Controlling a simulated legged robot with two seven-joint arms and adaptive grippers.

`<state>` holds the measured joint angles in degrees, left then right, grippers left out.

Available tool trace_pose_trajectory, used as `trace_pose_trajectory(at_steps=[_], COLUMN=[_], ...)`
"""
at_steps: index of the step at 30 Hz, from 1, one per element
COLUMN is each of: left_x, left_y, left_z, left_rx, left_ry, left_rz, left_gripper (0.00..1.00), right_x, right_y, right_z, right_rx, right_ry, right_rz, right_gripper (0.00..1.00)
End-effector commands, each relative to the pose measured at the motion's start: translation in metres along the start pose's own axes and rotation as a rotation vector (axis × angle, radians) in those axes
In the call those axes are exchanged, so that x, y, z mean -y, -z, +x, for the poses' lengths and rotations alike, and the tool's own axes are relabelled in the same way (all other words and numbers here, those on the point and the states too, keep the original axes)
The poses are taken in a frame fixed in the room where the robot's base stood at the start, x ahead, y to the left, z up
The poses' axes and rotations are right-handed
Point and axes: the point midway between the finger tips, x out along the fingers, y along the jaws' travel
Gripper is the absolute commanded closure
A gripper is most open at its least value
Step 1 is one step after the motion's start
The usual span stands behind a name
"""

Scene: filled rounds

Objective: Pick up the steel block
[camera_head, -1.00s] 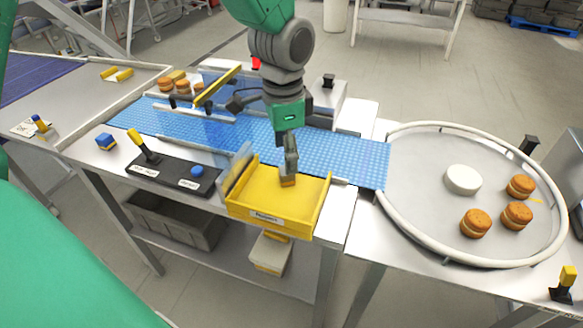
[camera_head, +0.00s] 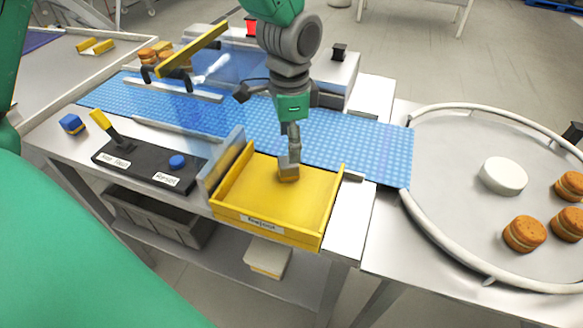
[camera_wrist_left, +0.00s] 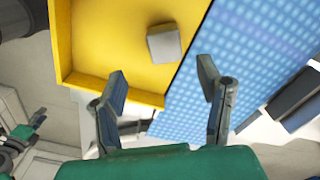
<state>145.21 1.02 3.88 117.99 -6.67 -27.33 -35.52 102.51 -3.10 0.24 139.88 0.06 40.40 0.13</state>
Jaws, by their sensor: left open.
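The steel block is a small grey block inside the yellow tray (camera_head: 300,212). In the left wrist view the block (camera_wrist_left: 164,43) lies on the floor of the tray (camera_wrist_left: 105,40), near the wall beside the blue belt. My left gripper (camera_wrist_left: 162,78) is open, and the block shows beyond its fingertips, not clearly between them. In the head view my left gripper (camera_head: 290,152) points down over the back part of the tray. The block (camera_head: 289,174) shows just below its fingers, partly hidden. Contact cannot be told. My right gripper is not in view.
A blue conveyor belt (camera_head: 350,150) runs behind the tray. A clear panel (camera_head: 220,165) stands at the tray's left. A control box with a lever (camera_head: 122,148) and blue button (camera_head: 177,162) is further left. A round table (camera_head: 450,200) with several filled rounds is at right.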

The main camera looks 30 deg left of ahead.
Motion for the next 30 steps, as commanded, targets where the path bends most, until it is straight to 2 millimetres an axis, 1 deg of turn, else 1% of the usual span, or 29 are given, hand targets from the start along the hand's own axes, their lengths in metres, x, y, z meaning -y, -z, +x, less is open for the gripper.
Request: trace_pose_trajectory(at_steps=[1, 3, 10, 18, 22, 28, 29, 30], left_x=[0.000, 0.002, 0.001, 0.001, 0.002, 0.002, 0.003, 0.003], left_y=[0.000, 0.000, 0.001, 0.003, 0.002, 0.001, 0.001, 0.001], left_z=[0.011, 0.021, 0.036, 0.075, 0.082, 0.082, 0.083, 0.083], left_rx=[0.003, 0.002, 0.001, 0.003, 0.001, -0.001, -0.001, -0.001], left_ry=[-0.003, -0.004, -0.001, 0.001, 0.001, 0.000, 0.000, 0.000], left_rz=[0.000, 0.000, 0.000, 0.001, 0.000, 0.000, 0.000, 0.000], left_gripper=[0.40, 0.40, 0.40, 0.40, 0.40, 0.40, 0.50, 0.64], right_x=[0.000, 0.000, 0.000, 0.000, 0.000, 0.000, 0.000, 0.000], right_y=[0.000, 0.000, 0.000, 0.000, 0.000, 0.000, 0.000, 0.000], right_z=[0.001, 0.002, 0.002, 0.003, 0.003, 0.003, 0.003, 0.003], right_rx=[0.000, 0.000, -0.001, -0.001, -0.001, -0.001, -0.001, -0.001], right_ry=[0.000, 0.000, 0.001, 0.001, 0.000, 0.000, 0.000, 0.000], right_rz=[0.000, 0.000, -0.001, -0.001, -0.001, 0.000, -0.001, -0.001], right_gripper=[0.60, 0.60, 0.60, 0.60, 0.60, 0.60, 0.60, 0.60])
